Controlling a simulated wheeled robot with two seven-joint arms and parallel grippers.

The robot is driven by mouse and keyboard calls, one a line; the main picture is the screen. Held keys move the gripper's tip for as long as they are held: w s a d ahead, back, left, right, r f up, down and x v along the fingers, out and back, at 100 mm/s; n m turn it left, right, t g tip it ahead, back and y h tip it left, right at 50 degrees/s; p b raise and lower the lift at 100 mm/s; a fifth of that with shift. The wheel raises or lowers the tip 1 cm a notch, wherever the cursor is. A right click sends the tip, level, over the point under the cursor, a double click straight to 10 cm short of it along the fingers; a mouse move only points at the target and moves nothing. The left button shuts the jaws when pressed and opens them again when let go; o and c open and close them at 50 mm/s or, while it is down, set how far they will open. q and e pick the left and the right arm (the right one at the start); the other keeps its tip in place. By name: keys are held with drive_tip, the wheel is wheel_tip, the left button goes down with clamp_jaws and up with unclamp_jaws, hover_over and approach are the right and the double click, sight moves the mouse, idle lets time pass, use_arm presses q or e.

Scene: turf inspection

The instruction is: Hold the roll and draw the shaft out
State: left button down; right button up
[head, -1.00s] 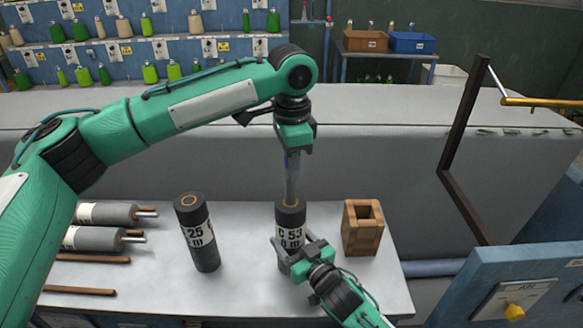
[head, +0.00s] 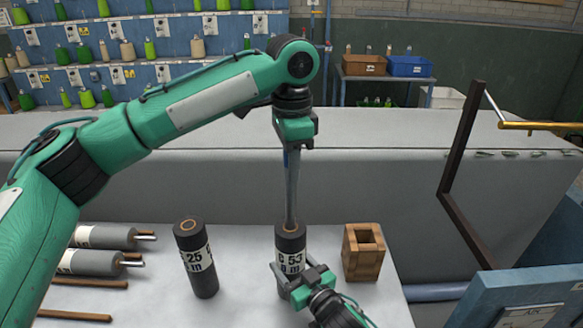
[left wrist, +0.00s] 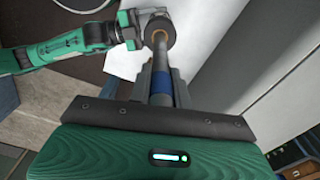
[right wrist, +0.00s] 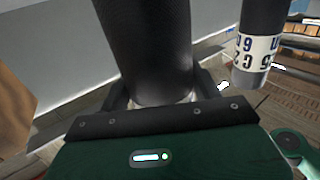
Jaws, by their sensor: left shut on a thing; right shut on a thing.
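A dark roll labelled "C 53" (head: 290,245) stands upright on the white table. A grey metal shaft (head: 292,187) rises vertically from its top, its lower end hidden inside the roll. My left gripper (head: 292,143) is shut on the shaft's upper part, above the roll. In the left wrist view the shaft (left wrist: 176,75) shows a blue band near the jaws, with the roll (left wrist: 159,33) beyond. My right gripper (head: 303,283) is shut around the roll's lower part. The roll fills the middle of the right wrist view (right wrist: 157,50).
Another dark roll labelled 25 (head: 196,260) stands left of the held one. A wooden box with an open top (head: 363,254) stands close on the right. Grey rolls with shafts (head: 95,262) and brown rods lie at the left. A dark frame (head: 455,150) stands at the right.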

use_arm(q)
wheel_tip(320, 180, up, 16)
idle(2.1)
drive_tip(key=shift+r, duration=0.1)
use_arm(e)
drive_tip(key=o, duration=1.5)
